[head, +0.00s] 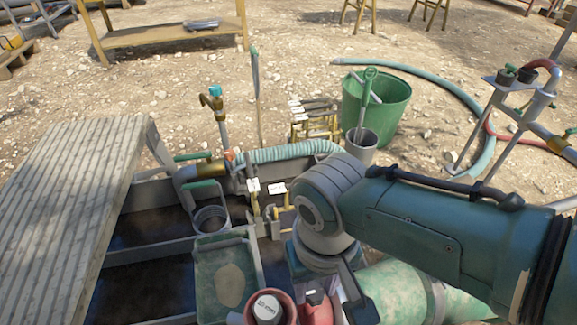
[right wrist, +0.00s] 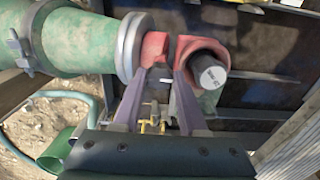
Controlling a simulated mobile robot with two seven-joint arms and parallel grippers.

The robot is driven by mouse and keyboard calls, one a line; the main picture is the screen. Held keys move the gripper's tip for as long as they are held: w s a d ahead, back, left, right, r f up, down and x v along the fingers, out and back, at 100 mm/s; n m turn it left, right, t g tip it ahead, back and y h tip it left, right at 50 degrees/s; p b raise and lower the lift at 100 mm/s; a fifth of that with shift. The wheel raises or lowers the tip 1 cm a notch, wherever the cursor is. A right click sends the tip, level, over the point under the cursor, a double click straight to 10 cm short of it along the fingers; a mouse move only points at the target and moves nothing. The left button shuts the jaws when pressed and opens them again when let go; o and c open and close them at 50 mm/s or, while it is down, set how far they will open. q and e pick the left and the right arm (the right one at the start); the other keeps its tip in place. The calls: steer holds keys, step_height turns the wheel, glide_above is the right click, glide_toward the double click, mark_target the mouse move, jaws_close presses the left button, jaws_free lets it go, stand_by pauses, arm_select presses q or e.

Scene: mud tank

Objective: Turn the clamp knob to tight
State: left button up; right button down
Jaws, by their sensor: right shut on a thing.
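My right gripper (right wrist: 166,68) reaches down beside the tank, its two fingers a little apart at a red clamp fitting. The knob's exact setting cannot be read. My left gripper is out of view.
A green pipe (head: 395,291) with a grey flange (right wrist: 129,46) lies beside the fitting. A green tray (head: 227,278) and a slatted board (head: 75,190) are to the left over dark mud. A green bucket (head: 385,105) stands on gravel behind.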

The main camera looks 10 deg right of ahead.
mark_target(315, 291)
stand_by(0.4)
steer(key=shift+c, duration=2.2)
jaws_free()
step_height(315, 291, up, 10)
steer(key=p, duration=0.6)
steer(key=shift+p, duration=0.35)
